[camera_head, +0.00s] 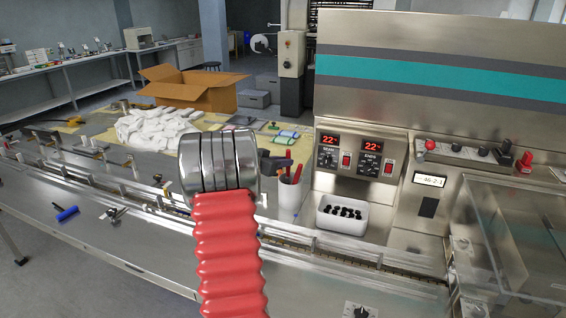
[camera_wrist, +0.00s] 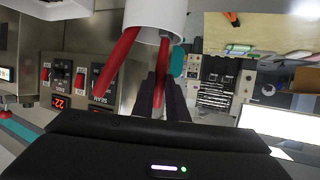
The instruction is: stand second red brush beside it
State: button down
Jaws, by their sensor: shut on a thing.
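A white cup (camera_head: 291,197) stands on the machine ledge. It also shows at the top of the wrist view (camera_wrist: 157,18), which is turned over. One red brush (camera_head: 297,174) leans in the cup, its handle sticking out; it also shows in the wrist view (camera_wrist: 117,62). My gripper (camera_head: 277,164) is just above the cup, partly hidden by my arm. In the wrist view its dark fingers (camera_wrist: 160,92) are shut on a second red brush (camera_wrist: 162,66). That brush's far end reaches into the cup's mouth beside the first. The lower ends of both are hidden inside the cup.
A white tray of black pieces (camera_head: 342,215) stands right of the cup, below the control panel (camera_head: 358,158). A pile of white packets (camera_head: 155,128) and a cardboard box (camera_head: 190,90) lie behind. A blue roller (camera_head: 66,213) lies on the left metal surface.

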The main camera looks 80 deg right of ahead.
jog(key=c, duration=1.7)
grip_release()
jog(key=shift+o, duration=0.2)
jog(key=v, duration=1.4)
jog(key=shift+f, duration=0.15)
